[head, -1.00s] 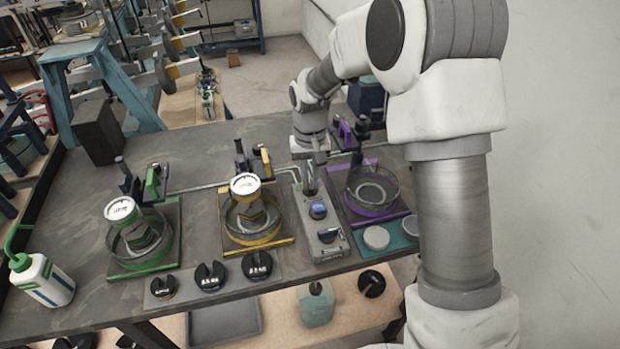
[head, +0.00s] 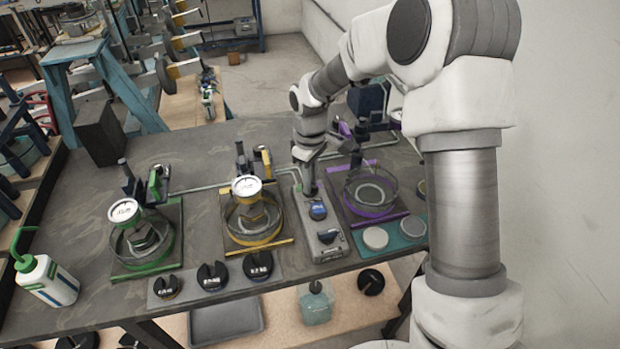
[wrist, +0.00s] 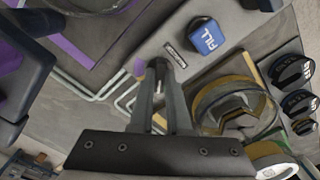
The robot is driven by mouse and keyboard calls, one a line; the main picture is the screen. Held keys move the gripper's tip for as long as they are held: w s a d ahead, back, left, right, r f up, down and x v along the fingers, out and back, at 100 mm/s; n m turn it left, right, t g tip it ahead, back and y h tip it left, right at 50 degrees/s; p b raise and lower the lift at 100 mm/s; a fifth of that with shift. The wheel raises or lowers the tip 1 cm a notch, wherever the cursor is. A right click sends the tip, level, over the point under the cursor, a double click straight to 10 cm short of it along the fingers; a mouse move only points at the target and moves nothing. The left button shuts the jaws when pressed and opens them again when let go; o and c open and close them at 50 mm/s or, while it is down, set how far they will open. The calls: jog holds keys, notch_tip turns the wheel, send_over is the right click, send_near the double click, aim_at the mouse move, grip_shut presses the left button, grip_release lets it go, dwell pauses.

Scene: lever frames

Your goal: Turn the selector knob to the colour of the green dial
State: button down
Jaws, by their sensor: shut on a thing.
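My gripper (wrist: 158,68) is over the far end of a grey control panel (head: 330,246). Its fingers are closed on a small piece there, which looks like the selector knob; the fingers hide most of it. A small label plate lies beside the fingertips in the wrist view. The blue FILL knob (wrist: 207,36) sits apart from the fingers on the same panel; it also shows in the head view (head: 318,211). The green station (head: 148,262) at left carries a white round dial (head: 123,211). The dial's reading is too small to make out.
The yellow station (head: 258,243) with its own white dial (head: 246,187) stands left of the panel, and the purple station (head: 372,208) right of it. Black weights (head: 212,276) line the front edge. A wash bottle (head: 46,280) stands at far left.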

jog(key=shift+n, duration=0.6)
jog(key=c, duration=0.9)
grip_release()
jog(key=shift+r, duration=0.1)
jog(key=shift+r+p, duration=0.5)
jog(key=shift+r, duration=8.15)
